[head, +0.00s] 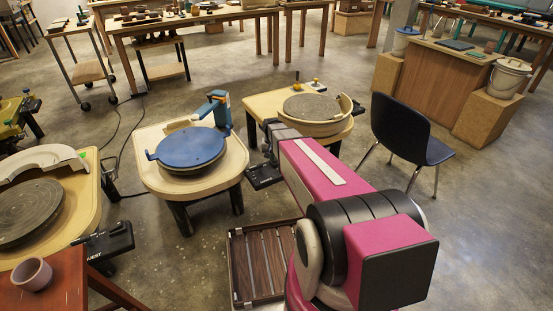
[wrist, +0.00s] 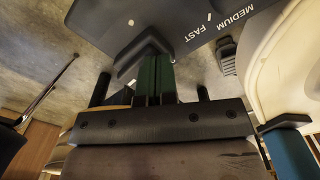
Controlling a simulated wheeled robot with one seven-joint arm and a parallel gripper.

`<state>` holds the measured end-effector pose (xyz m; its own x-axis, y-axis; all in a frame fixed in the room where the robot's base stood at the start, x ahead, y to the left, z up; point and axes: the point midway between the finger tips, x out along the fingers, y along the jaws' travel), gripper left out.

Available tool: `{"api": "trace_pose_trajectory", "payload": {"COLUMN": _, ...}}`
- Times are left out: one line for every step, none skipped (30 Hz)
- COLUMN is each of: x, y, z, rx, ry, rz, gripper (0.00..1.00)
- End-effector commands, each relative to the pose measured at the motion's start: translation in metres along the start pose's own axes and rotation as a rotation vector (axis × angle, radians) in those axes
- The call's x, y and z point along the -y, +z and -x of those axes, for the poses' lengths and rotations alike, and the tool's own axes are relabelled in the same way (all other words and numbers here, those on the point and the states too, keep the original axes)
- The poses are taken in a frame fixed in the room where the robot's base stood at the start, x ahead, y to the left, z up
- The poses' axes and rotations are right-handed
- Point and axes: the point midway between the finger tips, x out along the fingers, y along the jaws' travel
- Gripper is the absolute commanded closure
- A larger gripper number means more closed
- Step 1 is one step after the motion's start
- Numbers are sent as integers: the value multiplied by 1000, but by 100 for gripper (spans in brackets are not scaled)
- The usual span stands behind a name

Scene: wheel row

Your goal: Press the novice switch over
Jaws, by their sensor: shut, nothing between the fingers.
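A dark pedal box (wrist: 200,18) fills the top of the wrist view, with the words MEDIUM and FAST in white and small pale marks. The word novice is not readable in either view. My gripper (wrist: 154,62) is shut and empty, its green fingers side by side. The fingertips are at a dark angular piece (wrist: 142,46) beside the box; I cannot tell whether they touch it. In the head view a black pedal (head: 264,177) lies on the floor below the end of my arm, between two wheels. My fingers are hidden there.
A wheel with a blue head (head: 190,147) stands left of my arm, and another wheel (head: 311,106) stands behind it. A dark chair (head: 408,130) is to the right. A slatted wooden crate (head: 262,262) lies on the floor close by.

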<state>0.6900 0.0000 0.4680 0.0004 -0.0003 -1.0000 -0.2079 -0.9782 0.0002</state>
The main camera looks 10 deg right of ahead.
Motion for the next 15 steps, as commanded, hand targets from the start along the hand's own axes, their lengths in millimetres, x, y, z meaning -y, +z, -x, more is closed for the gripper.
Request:
{"api": "trace_pose_trajectory", "payload": {"x": 0, "y": 0, "z": 0, "rx": 0, "ry": 0, "rz": 0, "gripper": 100}}
{"api": "trace_pose_trajectory", "payload": {"x": 0, "y": 0, "z": 1, "rx": 0, "ry": 0, "rz": 0, "gripper": 100}}
{"api": "trace_pose_trajectory", "payload": {"x": 1, "y": 0, "z": 1, "rx": 0, "ry": 0, "rz": 0, "gripper": 100}}
{"api": "trace_pose_trajectory", "payload": {"x": 1, "y": 1, "z": 1, "rx": 0, "ry": 0, "rz": 0, "gripper": 100}}
{"api": "trace_pose_trajectory", "payload": {"x": 2, "y": 1, "z": 1, "rx": 0, "ry": 0, "rz": 0, "gripper": 100}}
{"api": "trace_pose_trajectory", "payload": {"x": 3, "y": 2, "z": 1, "rx": 0, "ry": 0, "rz": 1, "gripper": 100}}
{"api": "trace_pose_trajectory", "payload": {"x": 4, "y": 3, "z": 1, "rx": 0, "ry": 0, "rz": 1, "gripper": 100}}
{"api": "trace_pose_trajectory", "payload": {"x": 5, "y": 3, "z": 1, "rx": 0, "ry": 0, "rz": 1, "gripper": 100}}
{"api": "trace_pose_trajectory", "payload": {"x": 7, "y": 4, "z": 1, "rx": 0, "ry": 0, "rz": 1, "gripper": 100}}
{"api": "trace_pose_trajectory", "payload": {"x": 8, "y": 5, "z": 2, "rx": 0, "ry": 0, "rz": 1, "gripper": 100}}
{"api": "trace_pose_trajectory", "payload": {"x": 10, "y": 6, "z": 2, "rx": 0, "ry": 0, "rz": 1, "gripper": 100}}
{"api": "trace_pose_trajectory", "payload": {"x": 12, "y": 7, "z": 2, "rx": 0, "ry": 0, "rz": 0, "gripper": 100}}
{"api": "trace_pose_trajectory", "payload": {"x": 13, "y": 8, "z": 2, "rx": 0, "ry": 0, "rz": 0, "gripper": 100}}
{"api": "trace_pose_trajectory", "payload": {"x": 14, "y": 8, "z": 2, "rx": 0, "ry": 0, "rz": 0, "gripper": 100}}
{"api": "trace_pose_trajectory", "payload": {"x": 16, "y": 10, "z": 2, "rx": 0, "ry": 0, "rz": 0, "gripper": 100}}
